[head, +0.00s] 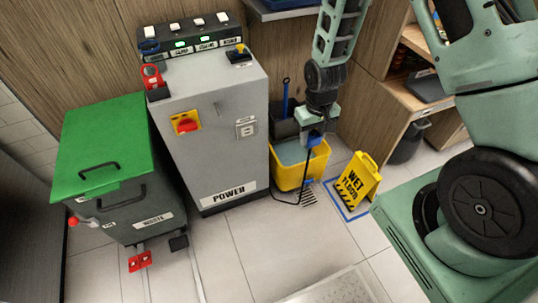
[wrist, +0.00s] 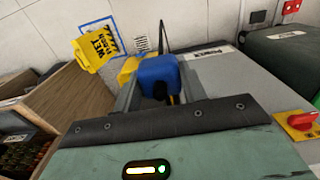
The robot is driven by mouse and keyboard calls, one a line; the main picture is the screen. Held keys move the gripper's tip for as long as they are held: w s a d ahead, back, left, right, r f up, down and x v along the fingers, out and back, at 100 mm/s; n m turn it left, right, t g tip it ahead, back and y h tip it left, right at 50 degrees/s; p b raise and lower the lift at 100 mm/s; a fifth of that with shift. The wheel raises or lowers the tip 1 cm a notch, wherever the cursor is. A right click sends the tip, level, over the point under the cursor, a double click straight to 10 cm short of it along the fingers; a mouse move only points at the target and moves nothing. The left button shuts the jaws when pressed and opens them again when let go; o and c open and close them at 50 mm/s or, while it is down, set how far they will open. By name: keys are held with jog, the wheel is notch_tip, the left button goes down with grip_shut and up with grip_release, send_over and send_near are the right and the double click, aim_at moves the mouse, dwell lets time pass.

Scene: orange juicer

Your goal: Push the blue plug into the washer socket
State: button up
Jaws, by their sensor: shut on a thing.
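My gripper (head: 316,124) hangs beside the yellow bucket, to the right of the grey power cabinet. It is shut on the blue plug (head: 313,138), which shows below the jaws. In the wrist view the blue plug (wrist: 158,70) sits between the two grey fingers. A black cord runs from the plug down to the floor. A pale socket plate (head: 246,127) is on the cabinet's front face, left of the plug and apart from it. Its label is too small to read, so I cannot tell whether it is the washer socket.
The power cabinet (head: 215,155) carries a red rotary switch (head: 186,122) and a row of switches at its top back. A green-lidded waste bin (head: 105,145) stands left. The yellow bucket (head: 290,177) and wet floor sign (head: 358,180) stand right. Floor in front is clear.

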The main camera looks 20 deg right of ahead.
jog(key=shift+w+a+f+b, duration=0.15)
jog(key=shift+w+f+b, duration=0.05)
jog(key=shift+f+b, duration=0.2)
jog(key=w+a+f+t+b, duration=0.6)
jog(key=f+t+b, duration=0.3)
jog(key=b, duration=1.2)
jog(key=w+a+f+t+b, duration=0.5)
jog(key=w+f+t+b, duration=0.4)
jog(key=b, duration=1.3)
jog(key=shift+a, duration=0.4)
jog(key=shift+w, duration=0.1)
jog(key=shift+w+p, duration=0.35)
jog(key=shift+w, duration=2.55)
